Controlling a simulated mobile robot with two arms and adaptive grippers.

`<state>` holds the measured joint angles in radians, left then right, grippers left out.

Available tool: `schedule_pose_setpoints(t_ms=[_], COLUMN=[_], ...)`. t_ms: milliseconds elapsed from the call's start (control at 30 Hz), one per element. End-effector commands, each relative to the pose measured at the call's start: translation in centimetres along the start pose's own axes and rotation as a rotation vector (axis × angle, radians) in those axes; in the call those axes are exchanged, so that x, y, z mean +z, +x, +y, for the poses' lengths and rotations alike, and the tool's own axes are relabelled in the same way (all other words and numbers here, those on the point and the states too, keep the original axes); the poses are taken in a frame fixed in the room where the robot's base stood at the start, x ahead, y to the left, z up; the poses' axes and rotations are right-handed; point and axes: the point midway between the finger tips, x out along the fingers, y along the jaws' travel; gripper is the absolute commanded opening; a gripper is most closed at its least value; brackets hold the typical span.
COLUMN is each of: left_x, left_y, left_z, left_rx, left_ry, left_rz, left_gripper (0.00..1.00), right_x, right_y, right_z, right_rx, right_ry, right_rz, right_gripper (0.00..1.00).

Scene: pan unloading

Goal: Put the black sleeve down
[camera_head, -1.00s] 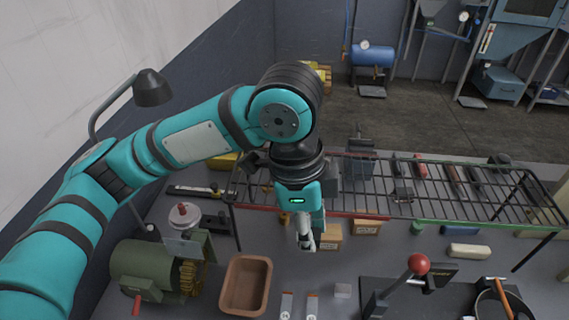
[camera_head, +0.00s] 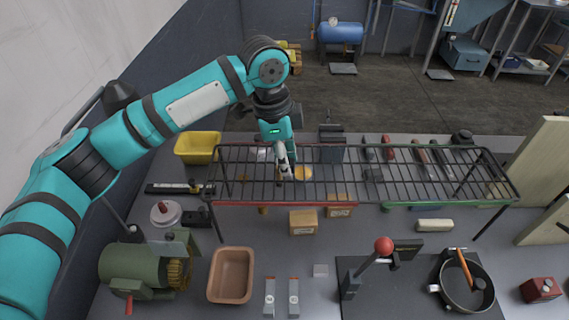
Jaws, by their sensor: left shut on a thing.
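My left gripper (camera_head: 283,165) points down over the left part of the black wire rack (camera_head: 345,195), near its top bars. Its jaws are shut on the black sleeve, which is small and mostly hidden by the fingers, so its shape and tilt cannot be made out. I cannot tell whether the sleeve touches the rack. My right gripper is not in view.
A yellow bin (camera_head: 197,147) stands left of the rack. In front are cardboard boxes (camera_head: 303,222), a brown tray (camera_head: 231,275), a green motor (camera_head: 140,265), a red-knobbed lever (camera_head: 383,246) and a pan (camera_head: 467,286). Several tools lie behind the rack's right half.

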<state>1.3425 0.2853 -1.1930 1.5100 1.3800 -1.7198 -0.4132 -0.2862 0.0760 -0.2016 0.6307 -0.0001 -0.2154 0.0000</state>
Motion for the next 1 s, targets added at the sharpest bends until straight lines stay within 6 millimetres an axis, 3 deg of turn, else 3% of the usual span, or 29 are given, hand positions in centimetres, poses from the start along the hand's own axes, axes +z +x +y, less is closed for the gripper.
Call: schedule_pose_setpoints(t_ms=[200, 400, 600, 633, 767, 1000], left_x=[0.4, 0.5, 0.5, 0.5, 0.5, 0.5], left_y=[2.5, 2.9, 3.2, 3.2, 3.2, 3.2], left_z=[0.1, 0.1, 0.2, 0.2, 0.2, 0.2], left_rx=[0.003, 0.002, 0.003, 0.002, 0.002, 0.002], left_ry=[-0.001, 0.000, -0.001, -0.001, -0.001, 0.000], left_rz=[-0.001, 0.000, 0.000, 0.000, 0.000, 0.000], left_gripper=[0.05, 0.05, 0.05, 0.26, 0.43, 0.45], right_x=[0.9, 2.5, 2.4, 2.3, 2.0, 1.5], right_y=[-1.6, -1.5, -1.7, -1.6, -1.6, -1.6], right_z=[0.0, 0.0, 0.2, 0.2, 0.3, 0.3], right_rx=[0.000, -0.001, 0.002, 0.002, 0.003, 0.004], right_ry=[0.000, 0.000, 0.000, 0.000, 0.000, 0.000], right_rz=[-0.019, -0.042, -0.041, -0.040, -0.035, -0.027], right_gripper=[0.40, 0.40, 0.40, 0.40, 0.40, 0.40])
